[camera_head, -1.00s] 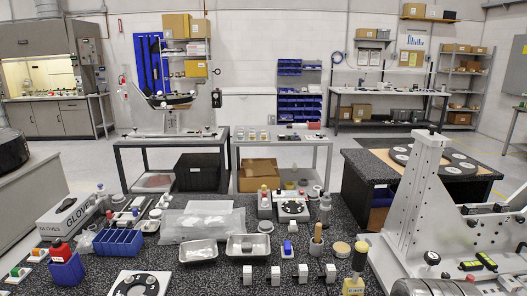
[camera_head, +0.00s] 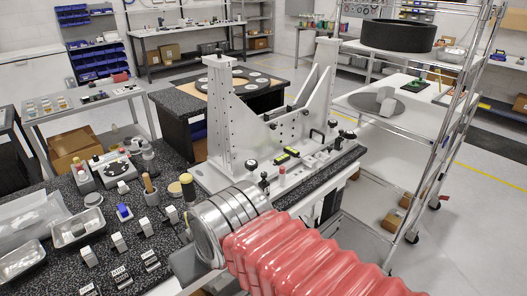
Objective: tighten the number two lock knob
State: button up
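The mirror fixture, a pale grey metal frame with two tall triangular uprights (camera_head: 222,118), stands on its bench right of the middle. Its base carries several small knobs and clamps. A black knob (camera_head: 252,163) sits near the left upright, and a red-topped knob (camera_head: 282,171) sits a little to its right. Two black parts with yellow marks (camera_head: 285,156) lie between the uprights. Another dark knob (camera_head: 332,125) is by the right upright. No number is legible, so I cannot tell which is lock knob two. My gripper is not in view.
A red ribbed sleeve (camera_head: 300,252) with silver rings (camera_head: 230,217) fills the lower right and hides the front of the fixture's bench; I cannot tell if it is mine. A dark speckled table (camera_head: 150,215) with trays and small parts is left. A wire rack (camera_head: 440,150) stands right.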

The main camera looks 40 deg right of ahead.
aim_at(349, 135)
jog(key=z, duration=1.65)
jog(key=k, duration=1.05)
jog(key=u, duration=0.2)
jog(key=i, duration=1.05)
